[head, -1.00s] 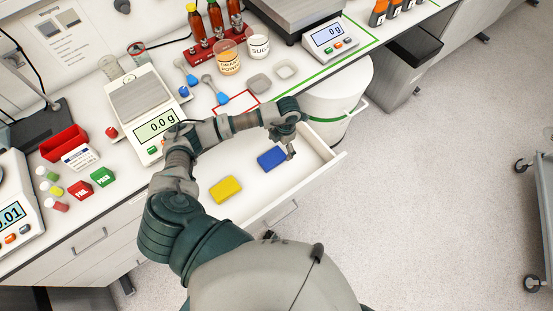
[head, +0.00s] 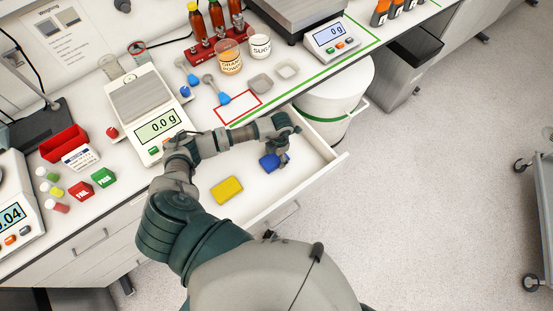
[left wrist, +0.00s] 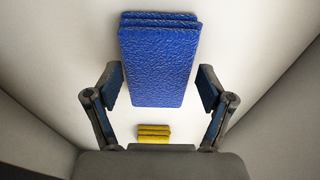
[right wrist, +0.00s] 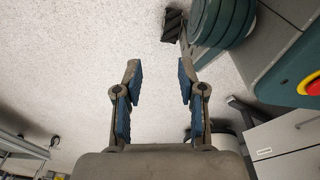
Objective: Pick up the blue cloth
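The blue cloth (head: 271,163) is a folded blue stack lying in the open white drawer, to the right of a yellow cloth (head: 227,190). My left gripper (head: 279,160) is over the blue cloth in the head view and hides part of it. In the left wrist view the blue cloth (left wrist: 158,62) lies ahead, between the two spread fingers (left wrist: 158,92), with gaps on both sides. The yellow cloth (left wrist: 154,133) shows lower in that view. My right gripper (right wrist: 160,85) is open and empty above the floor; it is not seen in the head view.
The open drawer (head: 300,185) has raised walls around the cloths. A white bin (head: 335,95) stands beyond the drawer.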

